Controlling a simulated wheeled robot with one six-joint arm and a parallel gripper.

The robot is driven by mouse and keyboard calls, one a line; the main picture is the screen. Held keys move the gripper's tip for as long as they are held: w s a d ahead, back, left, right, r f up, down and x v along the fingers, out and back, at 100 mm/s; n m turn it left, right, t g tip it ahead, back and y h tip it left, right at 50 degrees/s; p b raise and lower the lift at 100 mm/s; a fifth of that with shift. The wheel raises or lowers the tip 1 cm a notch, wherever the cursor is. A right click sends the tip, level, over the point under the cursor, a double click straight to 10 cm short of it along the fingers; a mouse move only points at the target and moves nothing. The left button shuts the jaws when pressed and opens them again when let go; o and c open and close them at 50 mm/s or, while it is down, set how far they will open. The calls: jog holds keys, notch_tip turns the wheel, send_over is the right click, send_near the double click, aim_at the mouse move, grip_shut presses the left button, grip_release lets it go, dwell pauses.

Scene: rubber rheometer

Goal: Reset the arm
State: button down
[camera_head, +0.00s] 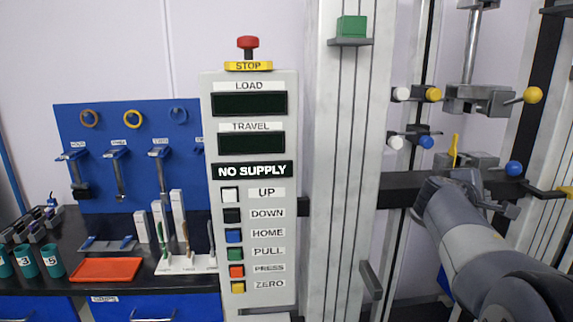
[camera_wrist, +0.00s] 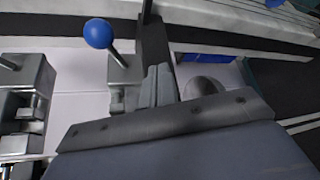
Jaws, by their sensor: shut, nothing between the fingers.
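My arm reaches in from the lower right in the head view. My gripper (camera_head: 468,180) is at the testing machine's right side, in front of the dark crossbar and just below the lower metal clamp (camera_head: 478,160). In the wrist view, my gripper (camera_wrist: 158,84) is shut with nothing seen between its fingers. A lever with a blue ball (camera_wrist: 98,33) stands to the left of the fingers in that view. I cannot tell whether the fingers touch the clamp.
The control panel (camera_head: 252,185) reads NO SUPPLY and has a red STOP knob (camera_head: 247,45) on top. An upper clamp (camera_head: 480,99) with a yellow-ball lever hangs above. At left, a dark bench carries an orange tray (camera_head: 106,270), numbered cups and a blue tool board (camera_head: 90,150).

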jog(key=v, duration=0.5)
jog(key=shift+s+a+b, duration=0.15)
jog(key=shift+a+b, duration=0.15)
